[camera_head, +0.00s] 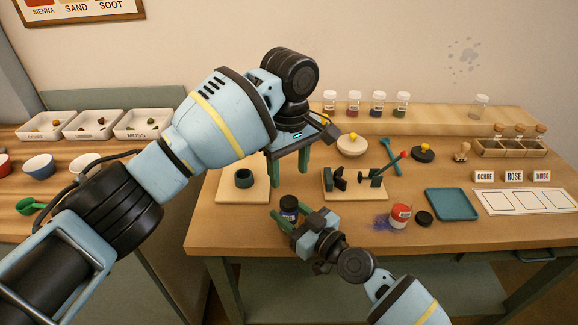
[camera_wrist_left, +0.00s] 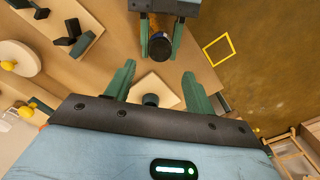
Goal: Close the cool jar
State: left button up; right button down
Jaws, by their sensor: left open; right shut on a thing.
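A small jar with a dark blue top (camera_head: 289,203) is held upright near the front of the table by my right gripper (camera_head: 288,222), which is shut on it. The jar also shows at the top of the left wrist view (camera_wrist_left: 160,46); I cannot tell whether its dark top is a lid or an open mouth. My left gripper (camera_head: 288,165) is open and empty, fingers pointing down, above and behind the jar. In the left wrist view its fingers (camera_wrist_left: 158,88) are spread, apart from the jar. A loose dark round lid (camera_head: 424,218) lies right of a red-and-white jar (camera_head: 400,214).
A board with a dark green ring (camera_head: 243,179) lies left of the jar. A clamp fixture (camera_head: 356,180) stands behind right. Purple powder (camera_head: 382,222) is spilled by the red-and-white jar. A teal tray (camera_head: 452,204) is further right. Several jars stand on the back shelf (camera_head: 440,117).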

aim_at(289, 201)
pick_arm(q)
jog(key=shift+n, duration=0.8)
jog(key=shift+f, duration=4)
